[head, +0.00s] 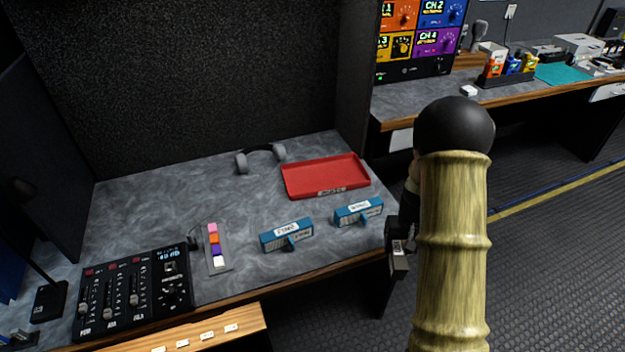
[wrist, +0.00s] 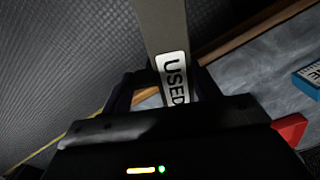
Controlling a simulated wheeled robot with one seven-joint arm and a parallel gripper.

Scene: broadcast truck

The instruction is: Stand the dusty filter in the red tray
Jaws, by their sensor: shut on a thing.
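The red tray (head: 310,190) lies at the back right of the grey worktop, empty, with a small label on its front. What looks like its red corner shows at the right of the wrist view (wrist: 290,128). My gripper (head: 402,238) is just past the worktop's right edge, right of the tray, and partly hidden by my arm. It is shut on a grey-brown filter (wrist: 164,30) labelled "USED". That filter shows small and dark in the head view (head: 399,266), hanging apart from the tray.
Two blue labelled filters (head: 287,235) (head: 358,211) stand in front of the tray. Grey headphones (head: 261,157) lie left behind it. A coloured strip (head: 215,246) and a black mixer (head: 134,292) are further left. A dark partition (head: 352,85) rises behind the right corner.

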